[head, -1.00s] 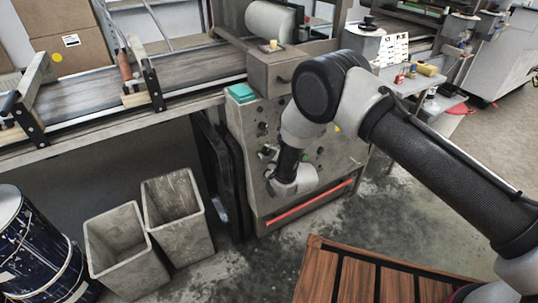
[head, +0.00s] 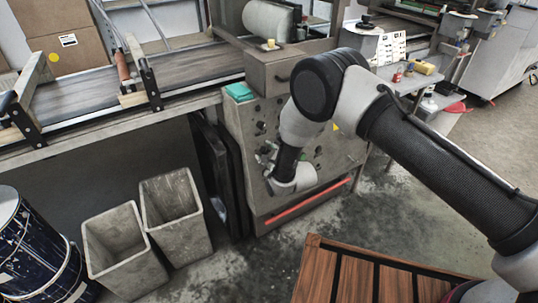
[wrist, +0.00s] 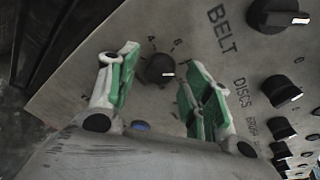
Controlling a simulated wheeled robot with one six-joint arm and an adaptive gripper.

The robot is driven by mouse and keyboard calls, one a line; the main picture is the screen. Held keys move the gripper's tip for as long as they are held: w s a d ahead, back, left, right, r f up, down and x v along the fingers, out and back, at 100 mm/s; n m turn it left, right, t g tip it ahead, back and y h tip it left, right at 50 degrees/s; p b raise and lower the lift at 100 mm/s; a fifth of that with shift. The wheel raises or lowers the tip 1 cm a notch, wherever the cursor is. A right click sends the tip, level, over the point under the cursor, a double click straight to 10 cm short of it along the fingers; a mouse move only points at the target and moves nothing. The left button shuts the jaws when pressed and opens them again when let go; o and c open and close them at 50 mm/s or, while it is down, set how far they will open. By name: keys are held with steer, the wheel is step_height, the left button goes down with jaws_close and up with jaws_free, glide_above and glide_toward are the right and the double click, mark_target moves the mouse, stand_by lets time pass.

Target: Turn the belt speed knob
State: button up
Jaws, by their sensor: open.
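The belt speed knob (wrist: 158,68) is a small dark round knob with a pale mark, on a grey panel. Scale digits ring it, and the word BELT is printed beside it. My gripper (wrist: 160,62) is open, with one green-and-white finger on each side of the knob in the wrist view. I cannot tell whether either fingertip touches it. In the head view my gripper (head: 268,160) is at the front of the grey control cabinet (head: 320,190); my wrist hides part of the panel, and the knob cannot be made out there.
Larger black knobs (wrist: 280,90) line the panel's right side, by the DISCS label. In the head view, a conveyor (head: 95,90) runs left of the cabinet. Two grey bins (head: 125,250) and a dark drum (head: 38,250) stand below. A slatted wooden surface (head: 375,280) is in front.

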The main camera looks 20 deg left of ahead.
steer(key=v, duration=1.2)
